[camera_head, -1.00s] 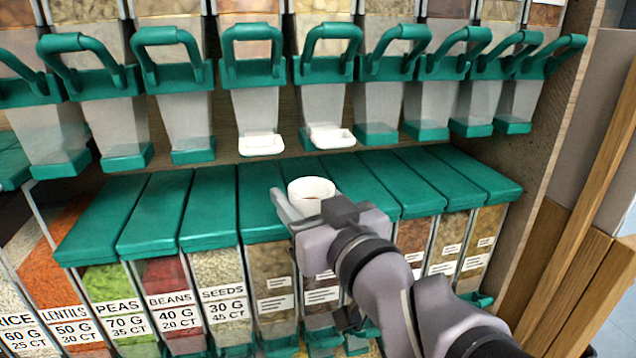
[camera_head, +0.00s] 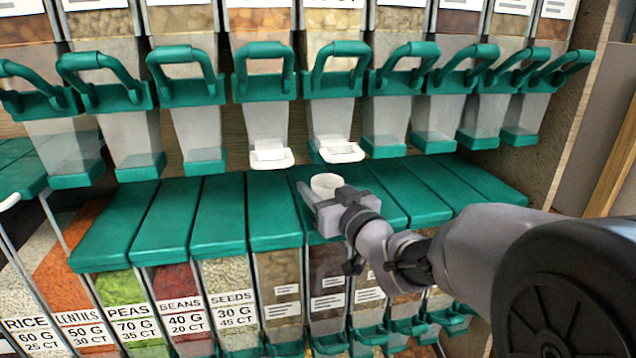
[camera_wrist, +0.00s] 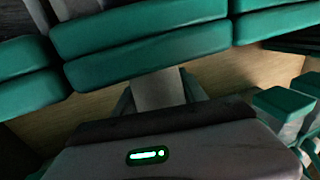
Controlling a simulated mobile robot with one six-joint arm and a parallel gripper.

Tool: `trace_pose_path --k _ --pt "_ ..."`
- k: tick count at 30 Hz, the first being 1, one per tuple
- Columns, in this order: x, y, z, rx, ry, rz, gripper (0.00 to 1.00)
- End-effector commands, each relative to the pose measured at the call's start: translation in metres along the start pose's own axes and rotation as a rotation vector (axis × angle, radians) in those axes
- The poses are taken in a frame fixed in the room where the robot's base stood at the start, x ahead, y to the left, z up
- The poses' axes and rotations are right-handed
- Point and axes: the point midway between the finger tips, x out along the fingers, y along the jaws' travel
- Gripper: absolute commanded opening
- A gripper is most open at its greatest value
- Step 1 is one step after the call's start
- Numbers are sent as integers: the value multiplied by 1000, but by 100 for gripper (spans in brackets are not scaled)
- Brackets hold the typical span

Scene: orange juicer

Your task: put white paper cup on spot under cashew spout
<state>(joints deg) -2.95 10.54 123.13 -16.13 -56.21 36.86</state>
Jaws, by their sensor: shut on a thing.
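The white paper cup (camera_head: 326,182) is upright in my gripper (camera_head: 324,196) in the head view. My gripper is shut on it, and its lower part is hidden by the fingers. The cup is over the green bin lids, just below and slightly left of the right white spout (camera_head: 338,150). A second white spout (camera_head: 271,156) is to its left. Pale nuts show above the right spout, but I cannot read which dispenser is cashew. In the wrist view, my gripper body (camera_wrist: 150,150) fills the bottom; I cannot clearly make out the cup there.
Green-handled dispensers (camera_head: 188,75) hang in a row above. Green bin lids (camera_head: 205,215) form a ledge below, clear to the left of the cup. A wooden side panel (camera_head: 560,120) closes the right side.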

Motion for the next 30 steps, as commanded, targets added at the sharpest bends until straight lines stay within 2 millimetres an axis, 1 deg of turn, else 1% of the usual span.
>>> trace_pose_path --k 6,11,12,15,23,26,28,30 --pt "0 0 0 0 1 0 2" --pt "0 0 4 0 1 0 2" --pt "0 0 4 0 1 0 53" --pt "0 0 3 0 1 1 71" --pt "0 0 3 0 1 1 71" --pt "0 0 -2 0 0 1 71" --pt "-7 0 -2 0 2 2 71" --pt "-21 1 0 0 2 4 71"
